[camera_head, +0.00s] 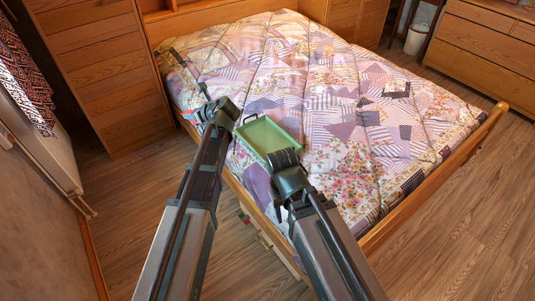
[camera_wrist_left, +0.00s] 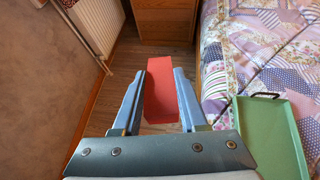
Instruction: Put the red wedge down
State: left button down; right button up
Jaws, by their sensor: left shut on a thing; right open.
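The red wedge (camera_wrist_left: 162,95) is a flat red block between the fingers of my left gripper (camera_wrist_left: 160,72) in the left wrist view. The gripper is shut on it, with the floor strip beside the bed showing behind.
A green tray (camera_head: 267,137) with dark handles lies on the patchwork bed (camera_head: 330,100), between my two arms. It also shows at the lower right of the left wrist view (camera_wrist_left: 268,140). A wooden cabinet (camera_head: 105,75) and a white radiator (camera_head: 55,160) stand left of the bed.

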pick_arm(q)
jog(key=w+d+f+m+t+h+b, duration=0.1)
jog(key=d+f+m+t+h+b, duration=0.15)
jog(key=d+f+b, duration=0.8)
jog(key=d+f+m+t+h+b, duration=0.1)
jog(key=d+f+m+h+b, duration=0.25)
jog(key=d+f+b, duration=0.7)
jog(key=m+b, duration=0.1)
jog(key=b, duration=0.3)
send_over(263, 145)
notch_tip(263, 145, down, 6)
jog(key=shift+r, duration=0.2)
notch_tip(263, 145, down, 4)
jog(key=b, duration=0.3)
jog(key=shift+r, duration=0.25)
jog(key=shift+c, duration=2.2)
grip_release()
